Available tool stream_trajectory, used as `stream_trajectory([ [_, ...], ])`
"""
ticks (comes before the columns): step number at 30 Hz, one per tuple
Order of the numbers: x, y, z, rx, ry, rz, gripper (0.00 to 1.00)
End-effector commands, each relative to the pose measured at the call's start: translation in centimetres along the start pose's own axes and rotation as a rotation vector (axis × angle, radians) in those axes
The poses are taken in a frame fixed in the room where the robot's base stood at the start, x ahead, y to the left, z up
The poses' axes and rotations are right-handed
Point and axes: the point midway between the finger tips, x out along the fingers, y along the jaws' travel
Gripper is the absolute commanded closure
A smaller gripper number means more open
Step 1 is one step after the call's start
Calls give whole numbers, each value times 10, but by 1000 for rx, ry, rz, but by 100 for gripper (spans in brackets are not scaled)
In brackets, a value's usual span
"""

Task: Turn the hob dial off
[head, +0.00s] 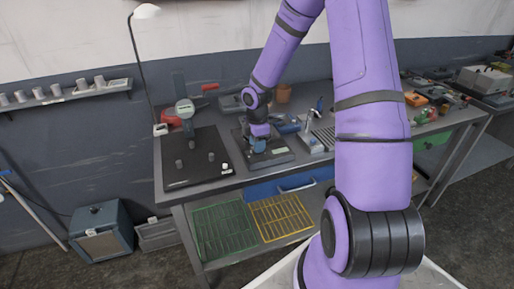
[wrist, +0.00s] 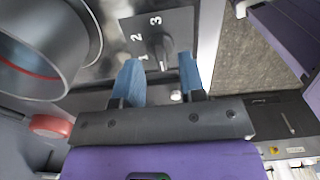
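The hob dial (wrist: 158,45) is a dark knob on a black panel, with the white numbers 1, 2 and 3 beside it in the wrist view. My gripper (wrist: 160,62) has two blue fingers, spread apart with a gap between them. The dial shows at the gap between the fingertips; I cannot tell whether either finger touches it. In the head view my gripper (head: 258,146) is low over the dark hob (head: 282,160) on the workbench, and the dial is too small or hidden there.
A grey round vessel with a red ring inside (wrist: 38,55) stands close left of my fingers in the wrist view. In the head view a black board with small knobs (head: 190,178) lies left of the hob. More items crowd the bench (head: 235,182) behind and to the right.

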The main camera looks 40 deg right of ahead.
Motion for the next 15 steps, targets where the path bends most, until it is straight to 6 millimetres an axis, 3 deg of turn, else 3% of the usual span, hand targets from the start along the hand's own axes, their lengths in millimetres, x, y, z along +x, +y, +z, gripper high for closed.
stream_trajectory([
  [9, -60, 0, 1, 2, -1, 4, 63],
  [15, -82, 0, 0, 1, 0, 2, 63],
])
